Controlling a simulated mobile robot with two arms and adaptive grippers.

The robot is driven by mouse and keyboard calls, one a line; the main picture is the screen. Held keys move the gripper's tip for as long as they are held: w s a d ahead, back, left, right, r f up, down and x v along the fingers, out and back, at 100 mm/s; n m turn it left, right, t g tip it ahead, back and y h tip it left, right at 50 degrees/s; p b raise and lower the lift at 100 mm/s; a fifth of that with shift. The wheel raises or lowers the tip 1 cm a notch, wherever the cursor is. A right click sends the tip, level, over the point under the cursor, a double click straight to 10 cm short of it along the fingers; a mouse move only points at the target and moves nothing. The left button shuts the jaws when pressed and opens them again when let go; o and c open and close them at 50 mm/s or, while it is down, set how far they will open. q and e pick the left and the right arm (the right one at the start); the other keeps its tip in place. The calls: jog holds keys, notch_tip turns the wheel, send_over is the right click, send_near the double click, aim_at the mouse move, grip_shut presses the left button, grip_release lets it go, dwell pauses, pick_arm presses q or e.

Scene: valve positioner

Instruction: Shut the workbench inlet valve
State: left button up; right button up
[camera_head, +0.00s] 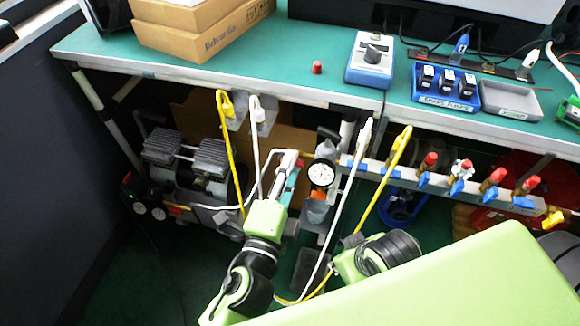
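A pipe manifold (405,177) runs under the workbench's front edge. It carries several small valves with blue handles (457,186), red-capped fittings, and a yellow handle (553,218) near its right end. A round white pressure gauge (321,172) sits at its left end. My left gripper (287,160) reaches up under the bench just left of the gauge, close to the piping there. Its fingers are small in the picture, and I cannot tell whether they are open or touch anything. Which valve is the inlet valve is not clear; one may be hidden behind my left gripper. My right gripper is not visible.
The teal workbench top (300,65) overhangs the piping. Yellow and white hoses (231,150) hang in front on both sides of my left gripper. A compressor (190,165) stands at the left. Cardboard boxes (205,35), a blue box with a knob (371,58) and a blue tray (446,90) are on top.

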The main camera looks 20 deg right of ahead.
pick_arm(q)
grip_shut()
